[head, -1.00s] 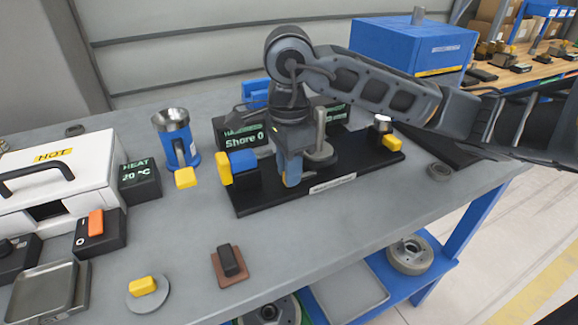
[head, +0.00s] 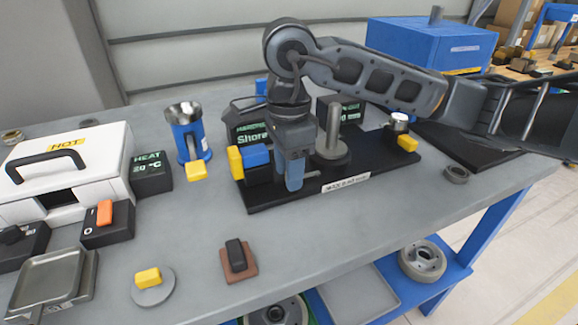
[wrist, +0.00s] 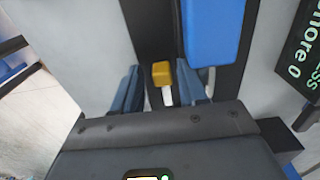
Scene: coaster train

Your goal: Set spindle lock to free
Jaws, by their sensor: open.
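A black stand (head: 385,165) on the grey table carries an upright grey spindle post (head: 333,130). My gripper (head: 293,180) points down at the stand's front, left of the post. In the wrist view my gripper (wrist: 160,90) is open, with a small lever between its fingers. This lever, likely the spindle lock, has a yellow end (wrist: 162,74) and a pale stem (wrist: 167,96). Neither finger clearly touches it. In the head view the fingers hide its yellow end, and a short grey rod (head: 314,174) shows to their right. The lock's setting is not readable.
A blue block (head: 255,155) with a yellow piece (head: 235,160) stands close left of my gripper. Behind it is a Shore display (head: 248,132). A dial piece (head: 399,122) is at the stand's right.

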